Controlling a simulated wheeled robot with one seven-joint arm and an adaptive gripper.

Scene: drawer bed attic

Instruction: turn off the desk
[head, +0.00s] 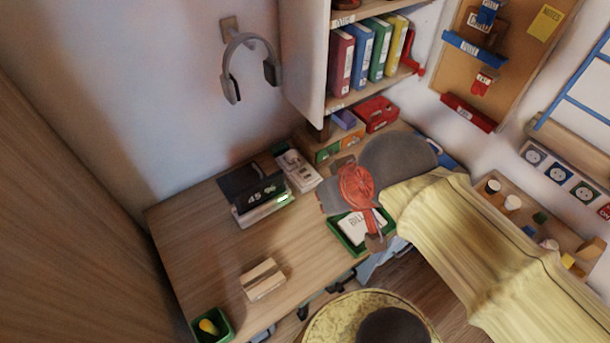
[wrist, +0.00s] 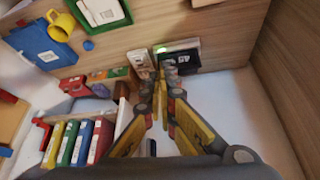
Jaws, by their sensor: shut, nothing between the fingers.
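The wooden desk (head: 215,260) has a dark box with a lit "45 %" display (head: 262,195) near its back; it also shows in the wrist view (wrist: 180,60). A white switch strip (head: 298,170) lies right beside the display, and it shows in the wrist view (wrist: 140,62) with a small green light near it. My gripper (wrist: 166,73) is shut and empty, its fingertips overlapping the space between strip and display in the wrist view. I cannot tell whether they touch. In the head view my grey and red hand hangs over the desk's right part and hides some of it.
A green tray of bills (head: 345,235), a small carton (head: 262,280) and a green bin (head: 211,325) are on the desk. Shelves with binders (head: 362,55) overhang the back. Headphones (head: 240,65) hang on the wall. The desk's left front is mostly clear.

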